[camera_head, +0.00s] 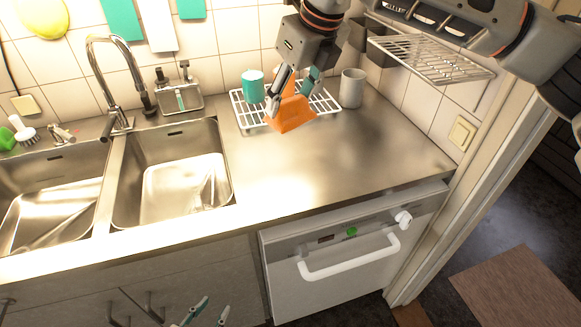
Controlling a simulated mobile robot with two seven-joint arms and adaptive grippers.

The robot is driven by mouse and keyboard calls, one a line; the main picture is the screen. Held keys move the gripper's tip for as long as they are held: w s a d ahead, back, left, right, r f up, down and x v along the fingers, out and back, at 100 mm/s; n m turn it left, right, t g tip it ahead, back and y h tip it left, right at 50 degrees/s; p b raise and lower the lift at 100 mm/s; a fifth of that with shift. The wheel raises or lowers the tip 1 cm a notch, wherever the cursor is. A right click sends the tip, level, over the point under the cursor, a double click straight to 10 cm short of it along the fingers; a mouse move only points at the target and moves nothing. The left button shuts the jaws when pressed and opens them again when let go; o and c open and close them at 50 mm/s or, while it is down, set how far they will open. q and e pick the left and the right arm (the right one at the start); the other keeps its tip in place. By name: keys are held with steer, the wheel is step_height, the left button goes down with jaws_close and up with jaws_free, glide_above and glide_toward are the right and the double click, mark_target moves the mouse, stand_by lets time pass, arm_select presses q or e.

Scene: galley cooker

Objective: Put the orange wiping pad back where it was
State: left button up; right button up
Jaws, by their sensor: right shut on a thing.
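The orange wiping pad (290,117) is a wedge-like block at the front of the white wire rack (245,118), over the rack's front edge. My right gripper (291,88) reaches down from above and is shut on the pad. I cannot tell whether the pad touches the rack or the counter. My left gripper (212,309) shows only its fingertips at the bottom edge, low in front of the cupboard. The fingertips are apart with nothing between them.
A teal cup (253,86) stands on the rack, left of the pad. A grey cup (352,88) stands to the right. The steel counter (335,155) is clear in front. A double sink (172,180) lies left, and a wire shelf (425,55) hangs at right.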

steer(key=shift+w, duration=0.15)
steer(key=shift+f, duration=0.25)
step_height(320, 180, down, 19)
steer(key=shift+f+p, duration=0.1)
steer(key=shift+p, duration=1)
steer(key=o, duration=1.1)
steer(key=shift+c, duration=0.2)
steer(key=b+v, duration=0.1)
steer(key=v, duration=1.1)
